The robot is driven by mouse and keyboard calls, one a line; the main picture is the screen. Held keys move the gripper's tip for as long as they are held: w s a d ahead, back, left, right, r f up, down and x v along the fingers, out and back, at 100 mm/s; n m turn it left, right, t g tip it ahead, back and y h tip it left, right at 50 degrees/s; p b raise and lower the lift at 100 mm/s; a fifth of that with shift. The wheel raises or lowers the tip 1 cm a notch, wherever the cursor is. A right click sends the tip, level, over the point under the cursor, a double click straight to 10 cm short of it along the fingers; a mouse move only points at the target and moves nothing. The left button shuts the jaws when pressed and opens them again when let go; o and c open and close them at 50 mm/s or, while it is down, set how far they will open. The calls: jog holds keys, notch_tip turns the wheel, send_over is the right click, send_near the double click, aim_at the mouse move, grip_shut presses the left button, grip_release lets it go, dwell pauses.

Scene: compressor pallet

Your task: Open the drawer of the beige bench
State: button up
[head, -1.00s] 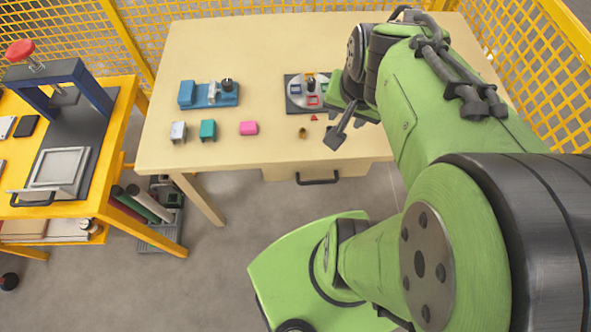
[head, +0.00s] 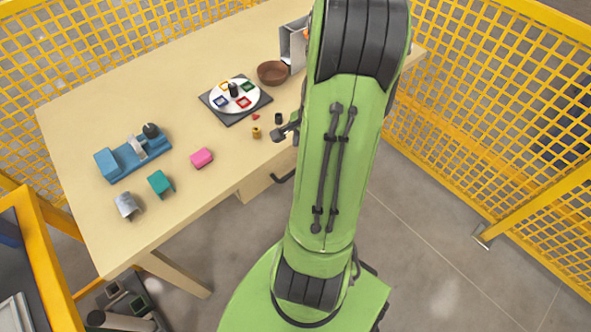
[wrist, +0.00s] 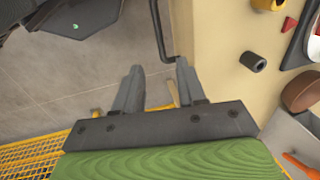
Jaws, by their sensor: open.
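The beige bench (head: 85,105) fills the left and middle of the head view. Its drawer (head: 256,187) sits under the front edge and looks closed, with a dark bar handle (head: 284,177) partly hidden by my arm. In the wrist view the handle (wrist: 158,30) runs down from the top edge, beside the beige bench front. My gripper (wrist: 158,70) is open and empty. The handle's lower end shows between the fingertips, nearer the right one; I cannot tell the depth gap. In the head view only a bit of my gripper (head: 286,131) shows, beside my arm at the bench edge.
On the bench are a blue fixture (head: 133,155), grey (head: 126,204), teal (head: 160,182) and pink (head: 202,157) blocks, a round dial plate (head: 234,96), a brown bowl (head: 272,73) and small parts. Yellow mesh fencing (head: 480,130) stands right. Floor (head: 440,270) is clear at lower right.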

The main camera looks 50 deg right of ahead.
jog(key=f+b, duration=0.1)
jog(key=f, duration=0.2)
jog(key=w+f+b, duration=0.1)
jog(key=f, duration=0.3)
jog(key=w+f+b, duration=0.1)
jog(key=f, duration=0.3)
jog(key=shift+d+f+b, duration=0.1)
jog(key=shift+f+b, duration=0.05)
jog(key=shift+b, duration=0.25)
jog(key=shift+c, duration=0.5)
grip_shut()
